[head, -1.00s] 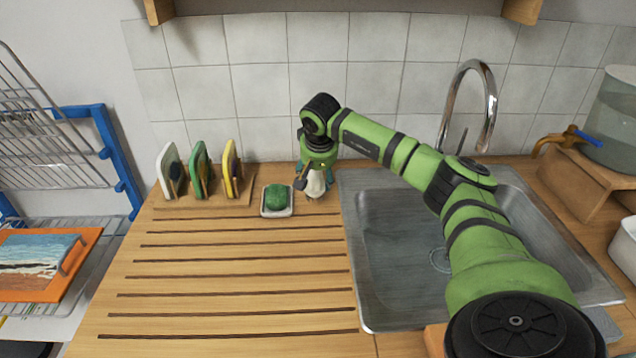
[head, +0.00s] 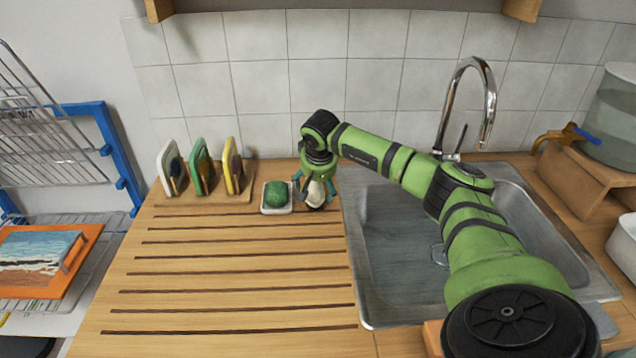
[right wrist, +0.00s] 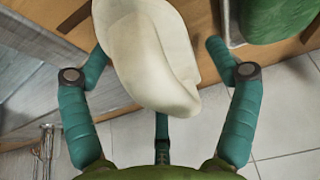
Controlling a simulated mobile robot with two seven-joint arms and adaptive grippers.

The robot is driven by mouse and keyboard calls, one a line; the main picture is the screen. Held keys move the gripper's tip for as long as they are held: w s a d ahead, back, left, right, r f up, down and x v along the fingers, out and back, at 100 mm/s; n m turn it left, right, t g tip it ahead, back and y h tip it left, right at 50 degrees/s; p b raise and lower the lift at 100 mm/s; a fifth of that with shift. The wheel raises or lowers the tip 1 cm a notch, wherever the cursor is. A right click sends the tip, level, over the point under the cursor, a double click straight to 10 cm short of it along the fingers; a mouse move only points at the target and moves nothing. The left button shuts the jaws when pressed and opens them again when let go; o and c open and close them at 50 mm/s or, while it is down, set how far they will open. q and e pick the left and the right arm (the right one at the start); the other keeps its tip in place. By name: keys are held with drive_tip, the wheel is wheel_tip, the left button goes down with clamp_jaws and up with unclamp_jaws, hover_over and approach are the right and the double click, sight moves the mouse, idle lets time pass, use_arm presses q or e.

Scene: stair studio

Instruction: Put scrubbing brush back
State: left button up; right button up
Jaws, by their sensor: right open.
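A cream-white, rounded thing (head: 315,195), which seems to be the scrubbing brush, is at the back of the wooden drainboard, between the green dish and the sink. Its lower part looks dark. My right gripper (head: 314,188) is open just above it, pointing down, with teal fingers spread around it. In the right wrist view the cream thing (right wrist: 150,55) fills the space between the fingers, tilted. A gap shows on its right side; I cannot tell whether the left finger touches it. My left gripper is not in view.
A green block (head: 276,195) in a small white dish (head: 277,211) is close left of the gripper. Several upright coloured pieces (head: 201,168) stand further left. The sink (head: 385,260) with its faucet (head: 488,100) is right. The grooved drainboard (head: 230,290) is clear in front.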

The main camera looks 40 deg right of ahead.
drive_tip(key=shift+r, duration=0.1)
drive_tip(key=shift+r, duration=0.2)
drive_tip(key=b+v, duration=0.2)
drive_tip(key=v, duration=0.9)
drive_tip(key=shift+s+a+r, duration=0.1)
drive_tip(key=shift+r, duration=0.25)
